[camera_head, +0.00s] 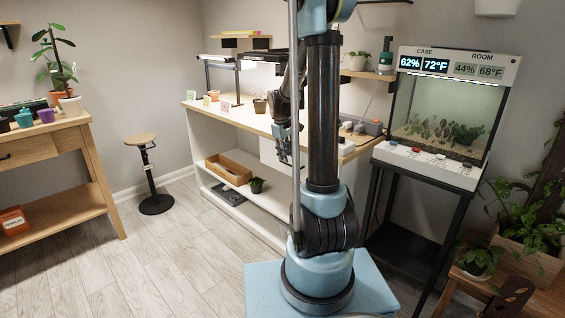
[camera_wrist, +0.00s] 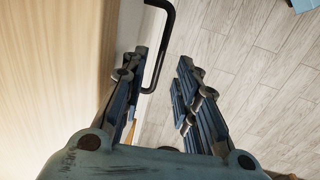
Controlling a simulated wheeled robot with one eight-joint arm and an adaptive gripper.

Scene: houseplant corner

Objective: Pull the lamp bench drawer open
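The lamp bench (camera_head: 222,118) is white with a pale wooden top and stands behind my arm. Its drawer (camera_head: 268,152) shows as a white front under the top, partly hidden by my arm and gripper. My gripper (camera_head: 284,153) is in front of it, close to the bench edge. In the wrist view a black bar handle (camera_wrist: 163,50) stands out from a white face. My open gripper (camera_wrist: 160,75) has one finger on each side of the bar's lower part, with nothing clamped. I cannot tell whether the left finger touches the bar.
A lit plant case (camera_head: 440,125) stands on a black stand to the right. A stool (camera_head: 148,170) stands to the left. The floor (camera_head: 190,255) in front is clear.

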